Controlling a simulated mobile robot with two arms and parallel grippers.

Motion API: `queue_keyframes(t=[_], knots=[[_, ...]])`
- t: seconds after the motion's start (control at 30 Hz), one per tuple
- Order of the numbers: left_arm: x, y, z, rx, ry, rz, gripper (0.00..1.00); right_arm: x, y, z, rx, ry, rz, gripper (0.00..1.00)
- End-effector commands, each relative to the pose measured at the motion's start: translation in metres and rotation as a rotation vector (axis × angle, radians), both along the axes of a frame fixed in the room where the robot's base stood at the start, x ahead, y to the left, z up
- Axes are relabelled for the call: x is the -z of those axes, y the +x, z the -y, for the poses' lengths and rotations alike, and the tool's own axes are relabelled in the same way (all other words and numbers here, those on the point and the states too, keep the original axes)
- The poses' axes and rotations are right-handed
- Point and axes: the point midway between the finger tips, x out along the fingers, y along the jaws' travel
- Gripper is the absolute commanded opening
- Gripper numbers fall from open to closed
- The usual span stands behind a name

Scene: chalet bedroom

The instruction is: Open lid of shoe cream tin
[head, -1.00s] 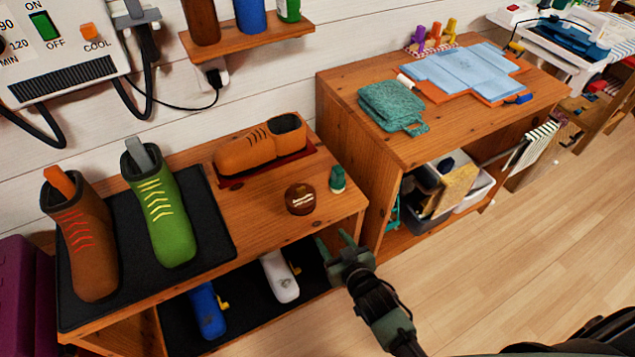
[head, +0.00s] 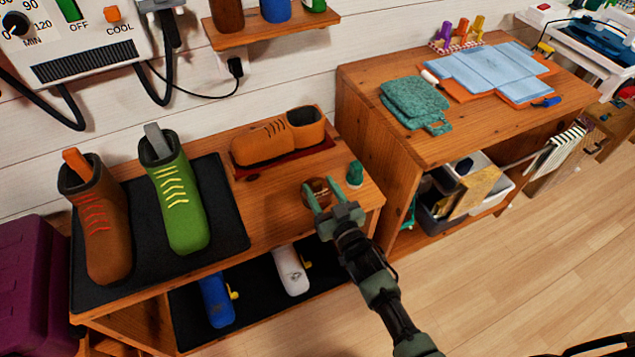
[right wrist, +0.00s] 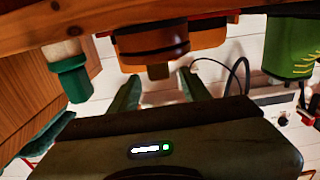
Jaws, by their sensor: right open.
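The brown shoe cream tin (head: 317,186) stands near the front right of the wooden shelf top (head: 275,207). My right gripper (head: 321,189) is open at the tin, its fingers partly covering it in the head view. In the right wrist view, which is turned upside down, the tin (right wrist: 150,42) is at the top with a small tab on its side. The open fingers of the right gripper (right wrist: 160,88) point toward it, one on each side of the tab. I see no grip on the tin, and it looks closed. My left gripper is not in view.
A small green-capped bottle (head: 355,174) stands close to the right of the tin. An orange shoe (head: 280,137) on a red base lies behind it. A green boot (head: 175,200) and a brown boot (head: 97,225) stand on a black mat at left.

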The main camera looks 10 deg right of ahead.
Motion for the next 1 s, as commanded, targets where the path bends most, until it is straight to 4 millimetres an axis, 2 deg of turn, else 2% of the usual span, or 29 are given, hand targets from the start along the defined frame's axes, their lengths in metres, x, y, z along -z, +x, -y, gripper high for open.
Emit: queue_keyframes(t=[0.1,0.2,0.47,0.5,0.67,1.0], knots=[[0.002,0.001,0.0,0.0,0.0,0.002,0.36,0.0,0.014,-0.004,0.001,0.002,0.0,0.47],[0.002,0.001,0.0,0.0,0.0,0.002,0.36,0.0,0.02,-0.006,0.001,0.001,0.0,0.47],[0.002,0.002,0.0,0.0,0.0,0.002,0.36,0.0,0.021,-0.007,0.001,0.001,-0.001,0.47],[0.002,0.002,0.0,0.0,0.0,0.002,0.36,0.0,0.021,-0.007,0.001,0.001,-0.001,0.45],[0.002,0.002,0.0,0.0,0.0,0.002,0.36,0.0,0.021,-0.007,0.001,0.001,-0.001,0.0],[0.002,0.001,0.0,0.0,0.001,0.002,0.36,0.0,0.021,-0.007,0.001,0.001,-0.001,0.0]])
